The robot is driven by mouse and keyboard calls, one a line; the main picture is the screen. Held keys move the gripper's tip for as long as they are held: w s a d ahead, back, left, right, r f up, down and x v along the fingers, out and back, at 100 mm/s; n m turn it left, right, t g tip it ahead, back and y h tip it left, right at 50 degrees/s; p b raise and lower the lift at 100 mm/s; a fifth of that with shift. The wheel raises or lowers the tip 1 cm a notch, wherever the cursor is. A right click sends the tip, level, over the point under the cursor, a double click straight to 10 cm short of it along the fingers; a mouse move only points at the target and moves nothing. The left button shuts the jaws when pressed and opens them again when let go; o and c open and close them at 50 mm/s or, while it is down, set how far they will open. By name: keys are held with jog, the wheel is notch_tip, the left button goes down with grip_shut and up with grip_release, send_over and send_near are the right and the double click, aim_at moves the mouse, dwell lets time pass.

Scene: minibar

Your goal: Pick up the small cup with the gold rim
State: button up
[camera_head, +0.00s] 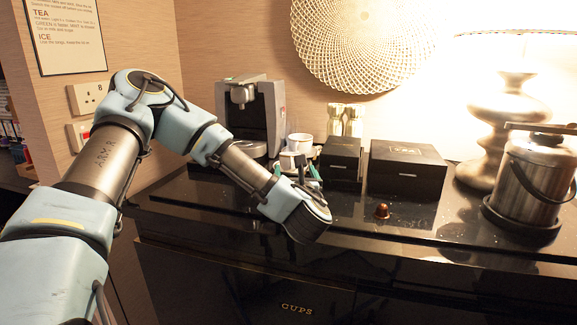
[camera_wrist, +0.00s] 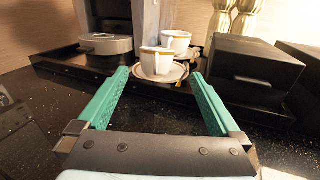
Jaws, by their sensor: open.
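A small white cup with a gold rim (camera_wrist: 157,62) stands upright on a gold-edged saucer (camera_wrist: 174,77) in the wrist view. A second white cup (camera_wrist: 177,40) stands just behind it. The back cup also shows in the head view (camera_head: 300,141), where my arm partly hides the front cup and saucer. My gripper (camera_wrist: 160,75) is open, its two green fingers spread wide and pointing at the front cup. The fingertips appear on either side of the saucer, with nothing held. In the head view my gripper (camera_head: 294,172) is in front of the cups.
A coffee machine (camera_head: 252,112) stands behind left on a dark tray (camera_wrist: 62,62). Black boxes (camera_head: 340,160) stand close on the right, with a larger black box (camera_head: 405,172) beyond. A brown capsule (camera_head: 382,211) lies in front. A metal ice bucket (camera_head: 530,185) is far right.

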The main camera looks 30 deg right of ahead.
aim_at(291, 159)
jog(key=p+x, duration=0.2)
jog(key=x, duration=0.4)
jog(key=shift+r, duration=0.15)
jog(key=x, duration=0.1)
jog(key=p+x, duration=0.2)
jog(key=shift+w+a, duration=0.2)
jog(key=shift+w, duration=0.1)
jog(key=shift+w+d, duration=0.25)
jog(key=shift+w, duration=0.3)
jog(key=shift+c, duration=0.4)
jog(key=c, duration=1.4)
